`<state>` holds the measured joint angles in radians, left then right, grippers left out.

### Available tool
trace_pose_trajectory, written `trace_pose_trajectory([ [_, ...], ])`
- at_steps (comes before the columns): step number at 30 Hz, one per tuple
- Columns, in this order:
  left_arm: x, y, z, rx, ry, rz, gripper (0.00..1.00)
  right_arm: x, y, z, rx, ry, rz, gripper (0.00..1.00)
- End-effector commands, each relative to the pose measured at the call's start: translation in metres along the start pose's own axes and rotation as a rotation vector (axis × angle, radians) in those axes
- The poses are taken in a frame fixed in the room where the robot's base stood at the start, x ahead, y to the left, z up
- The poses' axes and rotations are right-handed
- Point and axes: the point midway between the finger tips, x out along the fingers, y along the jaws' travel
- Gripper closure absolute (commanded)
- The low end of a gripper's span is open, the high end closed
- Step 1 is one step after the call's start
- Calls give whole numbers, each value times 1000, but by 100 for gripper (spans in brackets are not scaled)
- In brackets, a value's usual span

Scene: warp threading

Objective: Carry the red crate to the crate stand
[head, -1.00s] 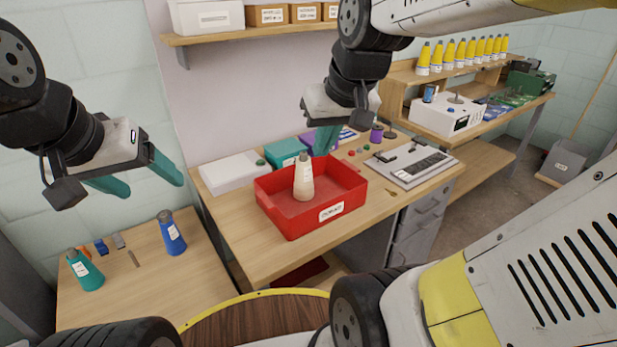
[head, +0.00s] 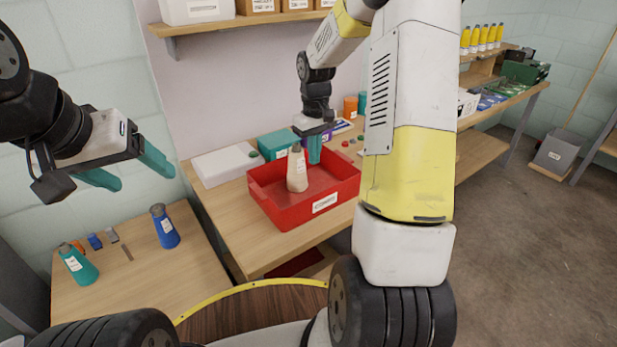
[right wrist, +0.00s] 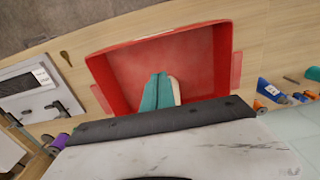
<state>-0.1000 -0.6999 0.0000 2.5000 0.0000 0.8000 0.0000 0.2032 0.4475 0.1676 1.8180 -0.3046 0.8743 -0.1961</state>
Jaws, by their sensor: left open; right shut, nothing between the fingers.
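The red crate (head: 283,216) sits on the wooden workbench with a label on its front wall. A cream cone (head: 296,175) stands inside it. My right gripper (head: 314,152) is shut and empty, pointing down at the crate's back side, beside the cone. In the right wrist view its closed teal fingers (right wrist: 160,92) overlap the inside of the red crate (right wrist: 103,82), with part of the cone (right wrist: 176,92) behind them. I cannot tell whether they touch. My left gripper (head: 138,171) is open and empty above the left table. I cannot identify the crate stand.
A white box (head: 225,163) and a teal box (head: 276,145) stand behind the crate. My right arm hides the workbench's right part. Floor at right is open.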

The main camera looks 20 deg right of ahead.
Motion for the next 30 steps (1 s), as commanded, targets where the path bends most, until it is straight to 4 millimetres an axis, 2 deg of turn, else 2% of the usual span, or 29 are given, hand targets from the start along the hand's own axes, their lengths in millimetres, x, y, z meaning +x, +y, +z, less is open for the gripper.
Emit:
trace_pose_trajectory([
  [1, 0, 0, 0, 0, 0, 0, 27, 9, 2, -3, -6, -11, -5, 100],
  [10, 0, 0, 0, 0, 0, 0, 27, 40, 4, -4, -12, -24, -10, 100],
  [21, 0, 0, 0, 0, 0, 0, 27, 118, 3, -2, -13, -24, -11, 100],
  [27, 0, 0, 0, 0, 0, 0, 27, 116, 5, 26, -10, -19, -8, 100],
  [30, 0, 0, 0, 0, 0, 0, 27, 116, 4, 33, -11, -20, -8, 100],
])
